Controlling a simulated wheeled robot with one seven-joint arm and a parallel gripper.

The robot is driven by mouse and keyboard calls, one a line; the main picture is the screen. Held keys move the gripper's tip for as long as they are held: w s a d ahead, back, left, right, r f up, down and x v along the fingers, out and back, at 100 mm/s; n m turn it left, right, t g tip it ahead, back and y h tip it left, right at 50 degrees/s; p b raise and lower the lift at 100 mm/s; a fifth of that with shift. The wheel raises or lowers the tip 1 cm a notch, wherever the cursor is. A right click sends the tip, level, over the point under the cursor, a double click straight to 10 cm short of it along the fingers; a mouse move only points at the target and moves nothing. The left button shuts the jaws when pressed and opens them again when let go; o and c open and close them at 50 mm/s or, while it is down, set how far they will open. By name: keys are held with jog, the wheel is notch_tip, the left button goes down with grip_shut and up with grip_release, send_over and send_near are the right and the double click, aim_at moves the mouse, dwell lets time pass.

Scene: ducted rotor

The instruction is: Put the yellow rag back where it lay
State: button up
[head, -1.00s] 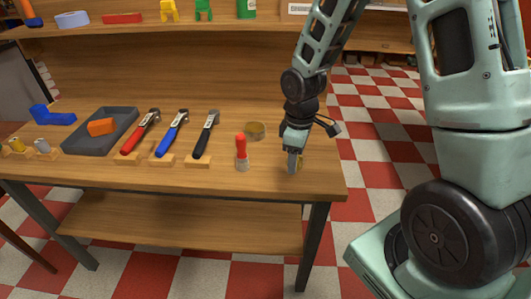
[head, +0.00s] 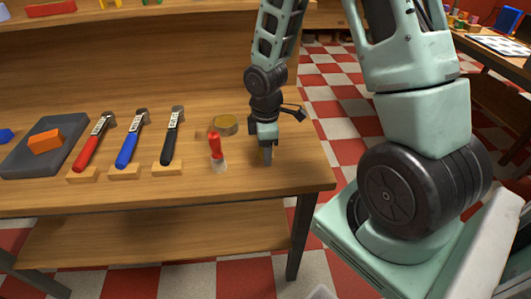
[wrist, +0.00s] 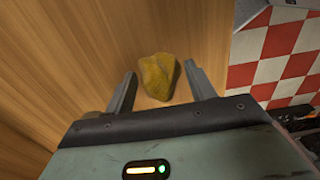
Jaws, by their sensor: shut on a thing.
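The yellow rag (wrist: 157,76) shows in the wrist view as a small crumpled lump between the two fingers of my gripper (wrist: 160,68). The wooden bench top lies beneath it. My gripper is shut on the rag, though slim gaps seem to show beside it. In the head view my gripper (head: 265,158) points down at the right end of the wooden bench (head: 200,187), close to its top. Only a trace of yellow shows there, mostly hidden by the fingers. I cannot tell whether the rag touches the bench.
Black (head: 173,140), blue (head: 130,142) and red (head: 95,145) handled tools rest on wooden blocks further left. A grey tray (head: 22,160) holds an orange block (head: 45,141). The bench's right edge is near.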

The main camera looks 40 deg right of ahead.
jog(key=shift+f, duration=0.9)
jog(key=shift+f, duration=0.1)
jog(key=shift+f, duration=0.15)
jog(key=o, duration=1)
jog(key=shift+c, duration=0.2)
